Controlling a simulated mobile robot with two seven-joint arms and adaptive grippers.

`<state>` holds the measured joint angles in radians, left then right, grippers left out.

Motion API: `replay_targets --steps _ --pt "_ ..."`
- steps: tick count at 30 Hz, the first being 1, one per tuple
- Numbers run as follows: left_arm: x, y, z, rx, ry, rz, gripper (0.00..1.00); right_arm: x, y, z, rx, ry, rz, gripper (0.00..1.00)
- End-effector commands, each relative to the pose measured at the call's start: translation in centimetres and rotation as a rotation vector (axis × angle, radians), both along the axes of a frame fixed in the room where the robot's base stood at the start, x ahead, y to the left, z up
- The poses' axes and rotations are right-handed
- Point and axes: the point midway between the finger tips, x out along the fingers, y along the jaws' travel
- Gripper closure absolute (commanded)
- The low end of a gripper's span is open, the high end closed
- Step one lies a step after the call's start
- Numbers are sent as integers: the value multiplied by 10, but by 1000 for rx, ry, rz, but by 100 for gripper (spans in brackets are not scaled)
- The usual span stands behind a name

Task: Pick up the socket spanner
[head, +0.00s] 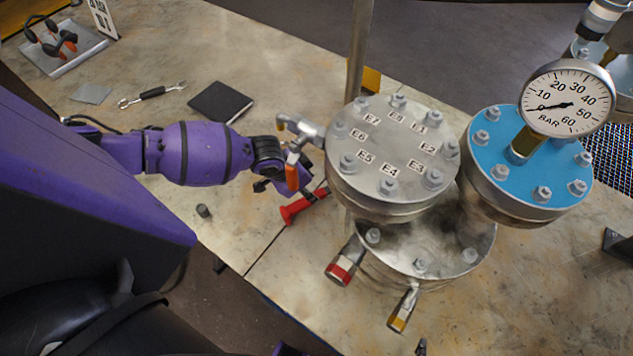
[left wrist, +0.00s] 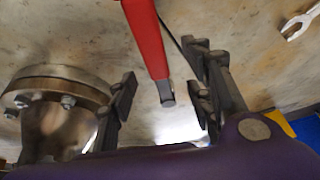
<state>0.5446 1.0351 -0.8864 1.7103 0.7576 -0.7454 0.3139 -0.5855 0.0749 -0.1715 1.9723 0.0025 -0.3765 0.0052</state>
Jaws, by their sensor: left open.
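The socket spanner (head: 300,207) has a red handle and lies on the bench just left of the vessels in the head view. In the left wrist view the socket spanner (left wrist: 147,38) comes down from the top edge, and its grey metal end shows in the gap between my fingers. My left gripper (head: 288,190) is beside the spanner in the head view, partly hidden by the vessel's valve fitting. In the left wrist view the left gripper (left wrist: 165,95) has its fingers spread, with nothing held.
A blue-topped vessel (head: 530,165) carries a gauge. A combination spanner (head: 152,94), black notebook (head: 221,102) and small dark cylinder (head: 203,211) lie on the bench.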

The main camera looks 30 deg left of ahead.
Motion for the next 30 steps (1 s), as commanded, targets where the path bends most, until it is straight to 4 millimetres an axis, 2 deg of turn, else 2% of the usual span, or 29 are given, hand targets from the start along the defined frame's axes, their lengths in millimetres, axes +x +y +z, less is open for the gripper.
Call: replay_targets --steps 5,9,12,20,30 --pt "6 -9 -22 -1 1 1 53 -8 -1 -4 -2 16 -3 60" --pt "11 -13 -42 0 1 1 53 -8 -3 -6 -5 15 -1 60" --pt "14 -15 -50 -1 2 1 53 -3 -4 -4 -8 6 1 60" --pt "15 -15 -52 -1 0 0 53 0 -8 -2 -15 -2 4 60" --pt "15 -15 -52 -1 1 1 96 -2 -7 -3 -14 2 6 60"
